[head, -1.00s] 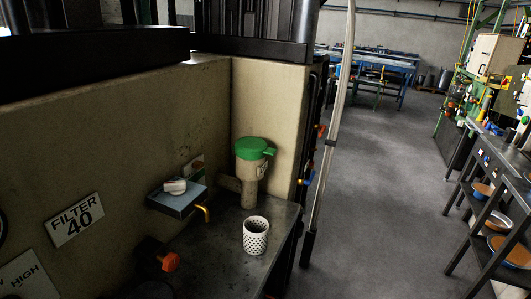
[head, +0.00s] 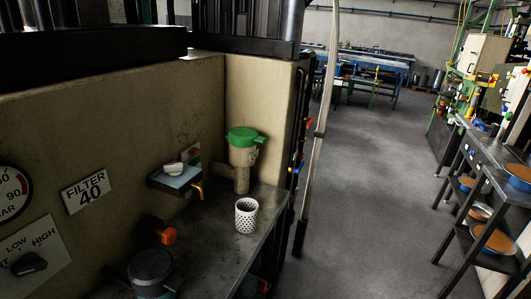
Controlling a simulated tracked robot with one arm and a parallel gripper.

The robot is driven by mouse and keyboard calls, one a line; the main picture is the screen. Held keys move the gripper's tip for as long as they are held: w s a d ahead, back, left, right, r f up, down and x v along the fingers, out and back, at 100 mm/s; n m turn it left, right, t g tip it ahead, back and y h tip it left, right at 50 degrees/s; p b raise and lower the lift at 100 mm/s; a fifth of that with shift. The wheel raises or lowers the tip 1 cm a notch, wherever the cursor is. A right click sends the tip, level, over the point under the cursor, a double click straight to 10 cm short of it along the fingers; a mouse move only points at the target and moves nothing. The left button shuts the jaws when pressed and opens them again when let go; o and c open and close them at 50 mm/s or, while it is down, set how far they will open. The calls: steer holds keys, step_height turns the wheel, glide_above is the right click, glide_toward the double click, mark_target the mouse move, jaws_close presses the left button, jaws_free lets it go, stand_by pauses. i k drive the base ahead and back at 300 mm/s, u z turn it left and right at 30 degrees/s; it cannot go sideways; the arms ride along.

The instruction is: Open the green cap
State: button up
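The green cap (head: 244,136) sits on top of a beige upright container (head: 242,168) near the corner of the wall in the head view. The cap lies flat on the container's top, with a tab sticking out to the right. The container stands at the back of a dark metal bench. My gripper does not show in this view.
A white perforated cup (head: 246,215) stands on the metal bench (head: 215,240) in front of the container. A small box with a brass spout (head: 197,192) is on the wall to the left. Open floor (head: 365,190) lies right.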

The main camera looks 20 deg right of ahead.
mark_target(240, 137)
steer(key=k, duration=0.9)
steer(key=z, duration=0.8)
steer(key=i, duration=2.1)
steer(key=u, duration=0.65)
